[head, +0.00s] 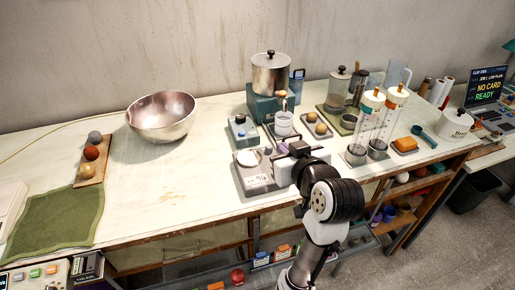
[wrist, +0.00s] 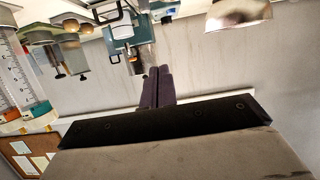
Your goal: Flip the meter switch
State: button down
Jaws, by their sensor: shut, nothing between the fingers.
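My gripper (head: 282,148) is over the middle of the bench in the head view. Its two dark purple fingers (wrist: 156,74) are together and empty in the wrist view. A grey box (head: 252,176) with a pale round top and a white front label stands just left of my gripper. A small teal box (head: 240,131) with a knob-like top stands behind it. I cannot tell for sure which of these is the meter, and no switch can be made out. My gripper and arm hide part of the bench beside the grey box.
A metal pot (head: 270,74) on a teal base stands behind my gripper. Two tall clear cylinders (head: 376,130) and a French press (head: 337,90) stand to the right. A metal bowl (head: 162,117) and a green cloth (head: 55,219) lie left. The bench's centre-left is clear.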

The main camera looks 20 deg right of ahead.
jog(key=shift+g, duration=0.5)
jog(key=w+f+p, duration=0.1)
jog(key=w+f, duration=0.1)
jog(key=w+d+f+p, duration=0.1)
jog(key=w+f, duration=0.1)
jog(key=w, duration=0.1)
jog(key=w+f+p, duration=0.1)
jog(key=w+f, duration=0.1)
jog(key=shift+w+d, duration=0.15)
jog(key=shift+s+f, duration=0.2)
jog(key=shift+f, duration=0.4)
jog(key=shift+s+f, duration=0.15)
jog(key=shift+f, duration=0.4)
jog(key=shift+s+f+p, duration=0.1)
jog(key=shift+f+p, duration=0.25)
jog(key=shift+f, duration=0.45)
